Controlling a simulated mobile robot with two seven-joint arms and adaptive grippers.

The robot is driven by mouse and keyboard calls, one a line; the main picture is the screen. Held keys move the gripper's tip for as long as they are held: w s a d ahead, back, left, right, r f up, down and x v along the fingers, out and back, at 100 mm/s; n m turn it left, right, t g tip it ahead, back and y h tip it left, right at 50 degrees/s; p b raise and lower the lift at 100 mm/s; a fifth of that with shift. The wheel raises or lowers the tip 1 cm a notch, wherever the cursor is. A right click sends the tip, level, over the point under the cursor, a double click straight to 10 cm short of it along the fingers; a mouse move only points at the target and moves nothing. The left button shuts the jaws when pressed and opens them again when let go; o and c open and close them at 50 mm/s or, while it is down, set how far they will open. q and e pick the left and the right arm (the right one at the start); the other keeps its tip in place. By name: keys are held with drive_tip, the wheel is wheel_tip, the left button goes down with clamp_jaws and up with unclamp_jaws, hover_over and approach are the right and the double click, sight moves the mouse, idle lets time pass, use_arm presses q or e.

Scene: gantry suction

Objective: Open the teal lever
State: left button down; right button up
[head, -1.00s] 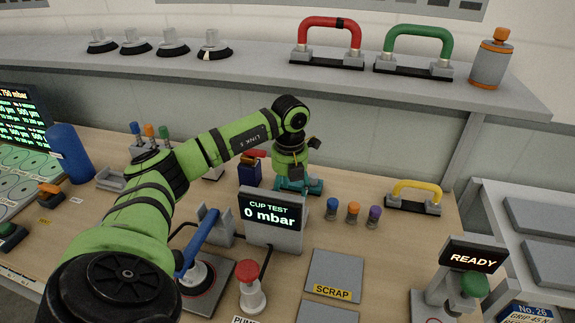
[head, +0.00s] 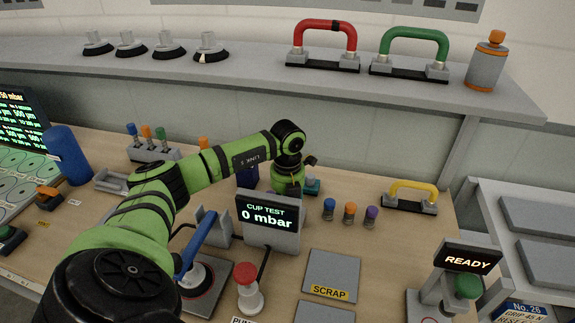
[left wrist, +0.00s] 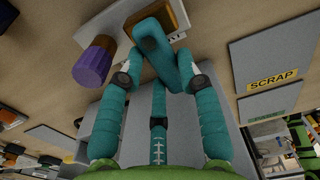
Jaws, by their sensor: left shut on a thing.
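The teal lever (left wrist: 160,50) shows in the left wrist view as a flat teal bar with a rounded end, lying slantwise between my fingertips. My left gripper (left wrist: 162,68) has teal fingers with black joints. It is shut on the lever, with one finger on each side. In the head view my left gripper (head: 290,188) is low over the table, behind the cup test display. A small teal part (head: 313,187) shows beside it. I cannot tell whether that is lever or finger. My own wrist hides most of the lever there. My right gripper is not in view.
The cup test display (head: 270,222), reading 0 mbar, stands in front of my gripper. Blue, orange and purple knobs (head: 350,211) and a yellow handle (head: 412,195) are to the right. A purple cylinder (left wrist: 92,66) is close in the left wrist view. The scrap plate (head: 332,270) is bare.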

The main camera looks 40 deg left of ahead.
use_arm(q)
drive_tip(key=shift+d+n, duration=0.1)
drive_tip(key=shift+n, duration=0.2)
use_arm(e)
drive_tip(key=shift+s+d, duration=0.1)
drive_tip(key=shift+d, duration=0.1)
use_arm(q)
drive_tip(key=shift+w+d+n, duration=0.15)
drive_tip(key=shift+d+n, duration=0.1)
drive_tip(key=shift+n, duration=0.55)
drive_tip(key=n, duration=0.3)
drive_tip(key=shift+w+d+n, duration=0.3)
drive_tip(key=shift+d, duration=0.05)
drive_tip(key=n, duration=0.3)
drive_tip(key=shift+w+d+n, duration=0.3)
drive_tip(key=shift+w, duration=0.1)
drive_tip(key=n, duration=0.1)
drive_tip(key=w+n, duration=0.1)
drive_tip(key=n, duration=0.3)
drive_tip(key=shift+w+d, duration=0.15)
drive_tip(key=shift+w, duration=0.1)
drive_tip(key=shift+w+n+p, duration=0.2)
drive_tip(key=shift+n, duration=0.65)
drive_tip(key=shift+w+n+p, duration=0.2)
drive_tip(key=shift+n, duration=0.65)
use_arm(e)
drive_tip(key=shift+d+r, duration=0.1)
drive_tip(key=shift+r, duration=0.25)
